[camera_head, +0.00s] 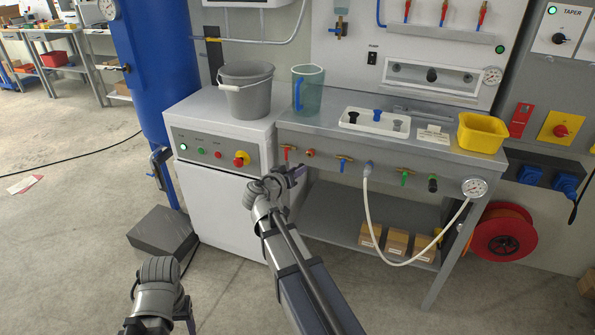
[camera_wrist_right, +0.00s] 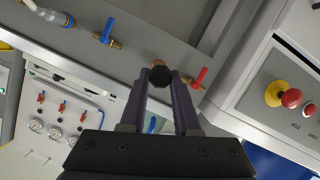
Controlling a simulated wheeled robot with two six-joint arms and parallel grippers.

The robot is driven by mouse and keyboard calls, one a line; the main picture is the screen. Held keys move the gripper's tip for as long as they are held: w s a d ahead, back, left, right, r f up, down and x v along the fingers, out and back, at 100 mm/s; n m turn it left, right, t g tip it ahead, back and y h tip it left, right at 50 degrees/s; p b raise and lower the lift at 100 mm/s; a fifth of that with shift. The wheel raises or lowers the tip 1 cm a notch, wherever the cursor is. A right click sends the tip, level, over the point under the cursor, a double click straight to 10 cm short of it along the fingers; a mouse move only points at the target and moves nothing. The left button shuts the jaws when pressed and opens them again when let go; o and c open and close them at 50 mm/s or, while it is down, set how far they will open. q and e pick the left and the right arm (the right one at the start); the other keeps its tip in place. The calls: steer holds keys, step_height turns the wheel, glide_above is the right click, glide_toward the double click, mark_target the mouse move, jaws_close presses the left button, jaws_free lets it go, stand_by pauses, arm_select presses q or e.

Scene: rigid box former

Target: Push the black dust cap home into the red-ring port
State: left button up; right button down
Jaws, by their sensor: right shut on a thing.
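The black dust cap (camera_wrist_right: 160,76) is between the fingertips of my right gripper (camera_wrist_right: 161,80), which is shut on it in the right wrist view. The copper-red port (camera_wrist_right: 159,63) lies just behind the cap, which covers part of it. I cannot tell whether the cap touches the port. In the head view the red-ring port (camera_head: 310,153) shows on the bench's front edge, and my right gripper (camera_head: 298,172) is just below it. The cap cannot be made out there. My left gripper (camera_head: 186,314) is low at the left; its fingers are unclear.
A red-handled valve (camera_wrist_right: 197,77) and a blue-handled valve (camera_wrist_right: 106,33) flank the port closely. A white tray (camera_head: 346,125) with several plugs, a jug (camera_head: 311,90) and a yellow bin (camera_head: 482,131) stand on the bench. A hose (camera_head: 377,220) hangs in front.

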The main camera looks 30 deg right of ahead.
steer(key=shift+w+d+f, duration=0.1)
steer(key=shift+f, duration=0.05)
steer(key=shift+w+d, duration=0.9)
steer(key=shift+d, duration=0.15)
steer(key=shift+w+d, duration=0.85)
steer(key=shift+d, duration=0.2)
steer(key=shift+w+d, duration=0.35)
stand_by(0.6)
steer(key=c, duration=0.6)
jaws_free()
steer(key=shift+o, duration=0.2)
steer(key=s+a, duration=0.5)
steer(key=a, duration=0.1)
steer(key=shift+s, duration=0.15)
stand_by(0.3)
stand_by(0.5)
